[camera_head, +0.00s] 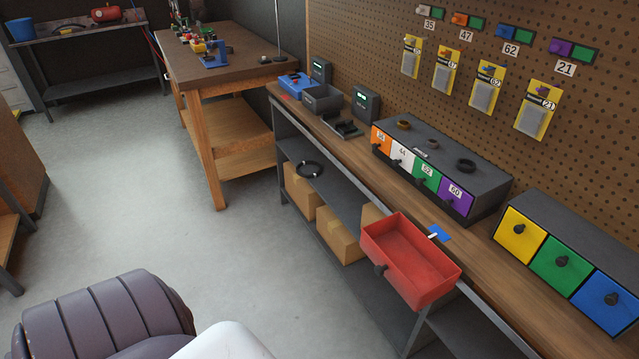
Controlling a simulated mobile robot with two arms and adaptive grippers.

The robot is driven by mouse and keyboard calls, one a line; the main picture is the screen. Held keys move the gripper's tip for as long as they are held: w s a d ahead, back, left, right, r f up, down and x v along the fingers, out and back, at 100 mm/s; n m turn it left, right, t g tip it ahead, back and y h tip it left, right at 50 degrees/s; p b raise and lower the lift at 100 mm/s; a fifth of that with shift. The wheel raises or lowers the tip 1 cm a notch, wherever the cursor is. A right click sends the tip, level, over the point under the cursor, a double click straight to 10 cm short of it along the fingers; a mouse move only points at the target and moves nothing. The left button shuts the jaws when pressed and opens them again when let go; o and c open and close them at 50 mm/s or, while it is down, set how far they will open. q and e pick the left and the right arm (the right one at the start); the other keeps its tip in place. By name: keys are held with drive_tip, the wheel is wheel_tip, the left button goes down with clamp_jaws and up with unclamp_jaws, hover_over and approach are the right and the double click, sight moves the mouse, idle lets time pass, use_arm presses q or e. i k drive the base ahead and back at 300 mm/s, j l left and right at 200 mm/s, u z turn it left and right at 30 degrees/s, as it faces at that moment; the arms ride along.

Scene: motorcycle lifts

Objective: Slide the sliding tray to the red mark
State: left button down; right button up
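The sliding tray is an open red box (408,262) with a dark knob on its front side. It sits at the front edge of the long workbench, on the rail side. A small white pointer at its back edge lies over a blue mark (440,236) on the bench top. A small red patch (286,97), which looks like the red mark, is at the far left end of the bench, well away from the tray. The tray looks empty. Neither of my grippers is in view.
The rail (325,158) runs along the bench's front edge, with no visible obstacle between tray and red patch. Drawer units (440,150) and grey bins (322,98) stand farther back on the bench. Cardboard boxes (337,236) sit below.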

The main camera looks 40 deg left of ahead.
sight(402, 260)
drive_tip(key=u, duration=0.8)
